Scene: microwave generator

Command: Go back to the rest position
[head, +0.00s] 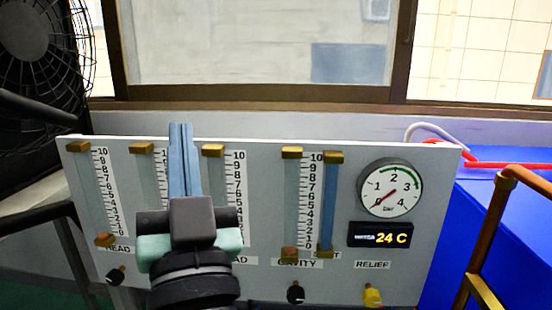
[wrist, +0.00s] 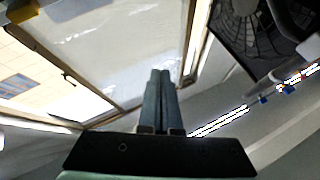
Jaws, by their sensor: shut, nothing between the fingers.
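My gripper (head: 181,160) is shut and empty, its two blue-grey fingers pressed together and pointing up in front of the panel. It also shows in the wrist view (wrist: 159,100), pointing toward the window. The grey control panel (head: 270,275) stands behind my gripper in the head view. It carries several flow tubes with scales, a round pressure gauge (head: 390,188) with its needle near zero, and a display (head: 380,235) reading 24 C. My gripper and wrist hide part of the second and third tubes and their labels. I cannot tell whether the gripper is clear of the panel.
Black and yellow knobs, such as the yellow one (head: 372,295), line the panel's bottom. A black fan (head: 30,40) stands at upper left. A blue box (head: 500,220) and copper pipe (head: 490,215) are at right. A window (head: 250,45) is behind.

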